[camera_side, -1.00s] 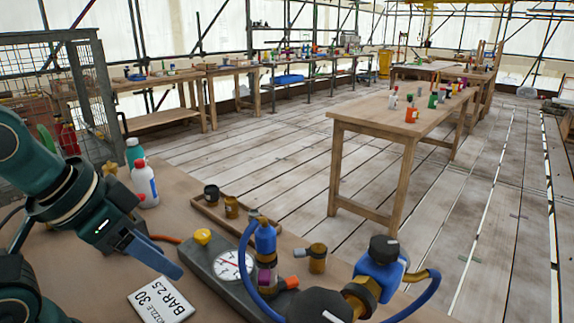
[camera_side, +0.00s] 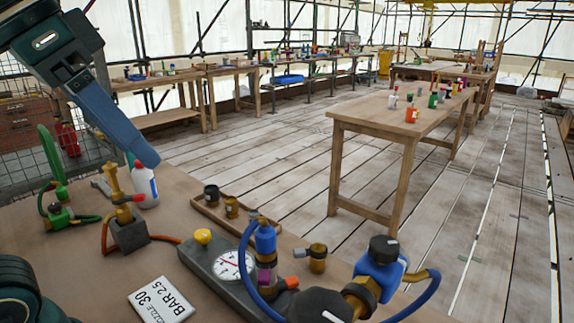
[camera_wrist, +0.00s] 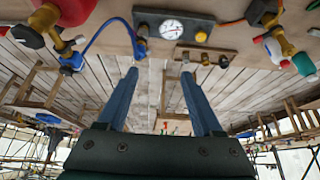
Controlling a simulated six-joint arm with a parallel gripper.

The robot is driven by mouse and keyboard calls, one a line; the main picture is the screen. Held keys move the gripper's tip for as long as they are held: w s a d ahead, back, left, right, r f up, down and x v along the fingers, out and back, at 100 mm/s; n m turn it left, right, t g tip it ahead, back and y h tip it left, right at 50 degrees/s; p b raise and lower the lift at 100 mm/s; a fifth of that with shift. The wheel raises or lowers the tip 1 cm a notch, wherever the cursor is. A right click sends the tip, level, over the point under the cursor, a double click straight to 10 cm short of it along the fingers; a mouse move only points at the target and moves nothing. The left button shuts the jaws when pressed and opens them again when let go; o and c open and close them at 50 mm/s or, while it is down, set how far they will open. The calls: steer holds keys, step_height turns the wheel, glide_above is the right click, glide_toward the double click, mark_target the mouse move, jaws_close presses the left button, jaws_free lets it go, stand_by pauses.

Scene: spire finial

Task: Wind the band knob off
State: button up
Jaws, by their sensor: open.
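My gripper (camera_side: 138,158) is high at the upper left in the side view, with its blue fingers pointing down and right, apart from everything on the bench. In the wrist view my gripper (camera_wrist: 158,76) has its two fingers wide apart with nothing between them. I cannot tell for certain which part is the band knob. A blue regulator (camera_side: 378,268) with a black knob (camera_side: 384,247) sits further right. The gauge block also shows in the wrist view (camera_wrist: 150,18).
A yellow knob (camera_side: 203,236) tops the gauge block. A nozzle placard (camera_side: 160,299) lies in front. A brass valve on a dark block (camera_side: 128,232), green fittings (camera_side: 60,216) and a white bottle (camera_side: 146,188) stand at left. Small brass caps (camera_side: 231,207) sit on a wooden tray. A blue hose loops nearby.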

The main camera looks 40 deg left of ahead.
steer(key=w+d+f+n+g+h, duration=0.1)
steer(key=w+d+g+h, duration=0.2)
steer(key=d, duration=0.5)
steer(key=n+g+h, duration=0.4)
steer(key=n+h, duration=1.1)
steer(key=n, duration=0.2)
glide_above(398, 255)
steer(key=a, duration=0.4)
steer(key=shift+m, duration=0.3)
steer(key=f, duration=0.8)
steer(key=shift+d+f, duration=0.2)
steer(key=shift+f, duration=0.2)
steer(key=shift+d+f, duration=0.1)
steer(key=shift+f, duration=0.2)
steer(key=shift+d, duration=0.3)
steer(key=shift+s+d, duration=0.1)
steer(key=shift+d, duration=2.1)
jaws_close()
